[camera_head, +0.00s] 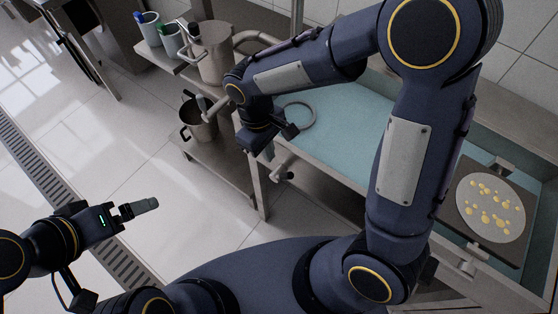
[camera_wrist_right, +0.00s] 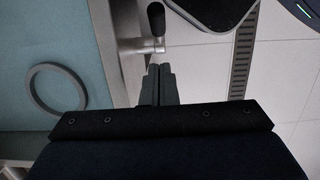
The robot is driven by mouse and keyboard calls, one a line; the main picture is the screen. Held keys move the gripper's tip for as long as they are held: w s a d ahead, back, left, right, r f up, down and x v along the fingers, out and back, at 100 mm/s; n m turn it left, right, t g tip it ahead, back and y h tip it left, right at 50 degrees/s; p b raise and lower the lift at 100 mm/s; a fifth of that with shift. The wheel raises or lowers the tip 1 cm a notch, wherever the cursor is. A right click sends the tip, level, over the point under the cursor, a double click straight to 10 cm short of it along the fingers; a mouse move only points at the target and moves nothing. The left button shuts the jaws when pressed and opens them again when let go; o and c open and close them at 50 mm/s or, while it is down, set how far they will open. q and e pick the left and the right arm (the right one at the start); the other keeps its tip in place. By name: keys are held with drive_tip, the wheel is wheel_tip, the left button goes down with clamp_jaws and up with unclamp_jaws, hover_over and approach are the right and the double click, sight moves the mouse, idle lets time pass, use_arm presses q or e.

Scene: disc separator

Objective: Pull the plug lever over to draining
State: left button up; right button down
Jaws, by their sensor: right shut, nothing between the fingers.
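The plug lever (camera_head: 284,174) sticks out below the near edge of the blue-lined sink, a metal arm with a black grip. In the right wrist view the lever (camera_wrist_right: 155,20) shows its black grip and metal hub just beyond my fingertips. My right gripper (camera_head: 268,153) hangs above and left of the lever in the head view, its fingers mostly hidden. In the wrist view my right gripper (camera_wrist_right: 160,70) is shut and empty, its tips close to the hub; contact cannot be told. My left gripper (camera_head: 146,206) is over the floor at left, away from everything; its finger gap is not clear.
A grey ring (camera_head: 299,116) lies on the blue sink floor (camera_head: 345,118). A steel pot (camera_head: 199,122) stands on a low shelf, with the separator (camera_head: 214,55) and cups (camera_head: 150,27) above. A plate with yellow spots (camera_head: 490,208) is at right. Floor at left is clear.

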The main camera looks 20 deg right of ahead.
sight(293, 177)
drive_tip(key=shift+s+d+f, duration=1)
drive_tip(key=shift+s+f, duration=0.2)
drive_tip(key=shift+s, duration=0.1)
drive_tip(key=s+d+t+y+b, duration=0.1)
drive_tip(key=b, duration=0.1)
drive_tip(key=s+d+f+t+y+b, duration=0.1)
drive_tip(key=t+b, duration=0.1)
drive_tip(key=b, duration=0.1)
drive_tip(key=shift+s+f+y, duration=0.2)
drive_tip(key=shift+f+y, duration=0.1)
drive_tip(key=shift+s+d+f+b, duration=0.25)
drive_tip(key=shift+s+b, duration=0.15)
drive_tip(key=shift+b, duration=0.3)
drive_tip(key=shift+s+d+f+b, duration=0.4)
drive_tip(key=shift+s+f+b, duration=0.1)
drive_tip(key=shift+b, duration=0.05)
drive_tip(key=shift+s, duration=0.1)
